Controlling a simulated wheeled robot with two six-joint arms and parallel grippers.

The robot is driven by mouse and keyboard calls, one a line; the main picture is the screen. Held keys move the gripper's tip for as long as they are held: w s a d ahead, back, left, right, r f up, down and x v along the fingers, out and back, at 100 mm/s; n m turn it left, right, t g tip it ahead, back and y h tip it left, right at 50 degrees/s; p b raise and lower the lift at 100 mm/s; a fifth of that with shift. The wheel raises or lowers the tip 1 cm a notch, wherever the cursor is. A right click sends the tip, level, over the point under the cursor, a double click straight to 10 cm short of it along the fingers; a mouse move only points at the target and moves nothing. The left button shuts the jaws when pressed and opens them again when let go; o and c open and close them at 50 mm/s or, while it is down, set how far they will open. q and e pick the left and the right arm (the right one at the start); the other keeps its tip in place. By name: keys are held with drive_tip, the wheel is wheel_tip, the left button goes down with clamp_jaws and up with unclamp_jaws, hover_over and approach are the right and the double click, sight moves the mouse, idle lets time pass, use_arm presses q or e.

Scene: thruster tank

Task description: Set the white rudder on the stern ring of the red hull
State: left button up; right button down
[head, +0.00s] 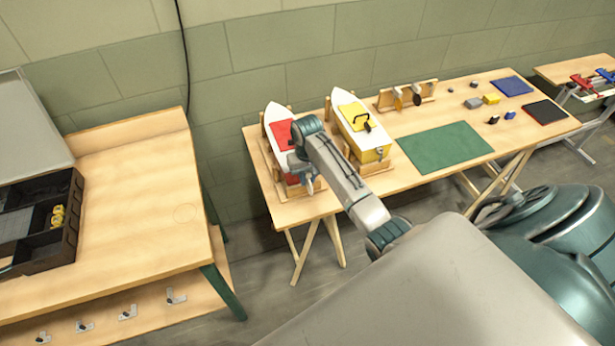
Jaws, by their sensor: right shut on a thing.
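The red hull (274,115) is a white-sided boat with a red deck, standing in a wooden cradle at the left end of the far table. My right arm reaches over it and covers part of its deck and stern. My right gripper (309,184) is at the near, stern end of this hull, pointing down. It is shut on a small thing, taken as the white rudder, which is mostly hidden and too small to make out. I cannot tell whether it touches the stern ring, which is also hidden. My left gripper is out of view.
A yellow-decked hull (359,130) stands close on the right. Behind it is a wooden rack (407,95) with small parts. A green mat (444,147) lies clear. A workbench (140,220) with a black tray (72,225) is at the left.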

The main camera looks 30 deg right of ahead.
drive_tip(key=shift+f, duration=0.4)
drive_tip(key=c, duration=1.3)
unclamp_jaws()
drive_tip(key=shift+o, duration=0.2)
drive_tip(key=shift+r, duration=0.1)
drive_tip(key=shift+r, duration=3.95)
